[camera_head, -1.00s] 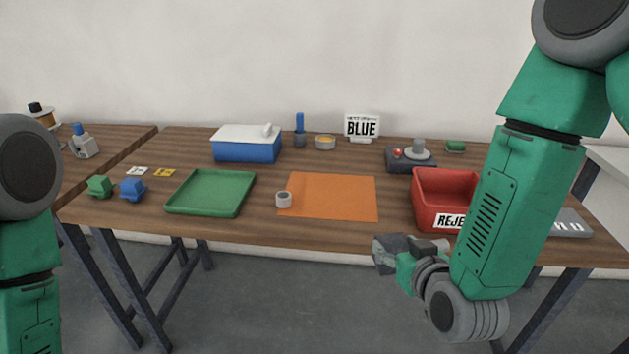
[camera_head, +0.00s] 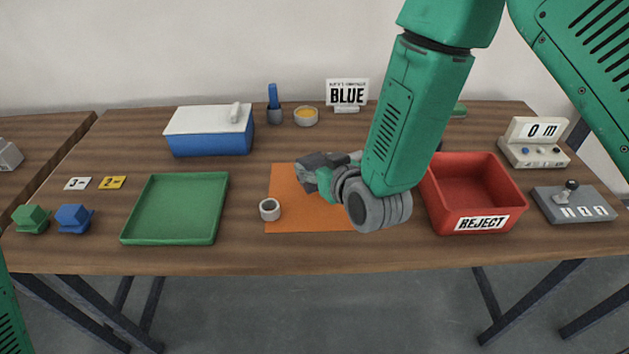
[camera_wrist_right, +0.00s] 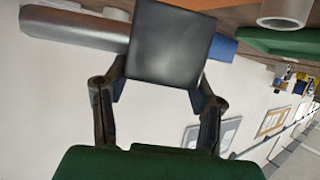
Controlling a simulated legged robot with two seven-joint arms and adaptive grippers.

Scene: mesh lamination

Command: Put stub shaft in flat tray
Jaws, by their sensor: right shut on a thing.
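The flat tray (camera_head: 172,210) is green, shallow and empty, left of the orange mat in the head view. My right gripper (camera_head: 318,172) is over the orange mat, to the right of the tray. It is shut on the stub shaft, which shows in the right wrist view as a light grey cylinder (camera_wrist_right: 75,28) beside a dark square block (camera_wrist_right: 170,45) between the fingers. Whether block and cylinder are one piece is hard to tell. The fingers partly hide it in the head view. My left gripper is not in view.
A grey ring (camera_head: 270,209) stands on the left edge of the orange mat (camera_head: 285,185), between gripper and tray. A red reject bin (camera_head: 450,215) is to the right. A blue box (camera_head: 210,143) stands behind the tray. Green (camera_head: 31,220) and blue (camera_head: 74,219) blocks lie left.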

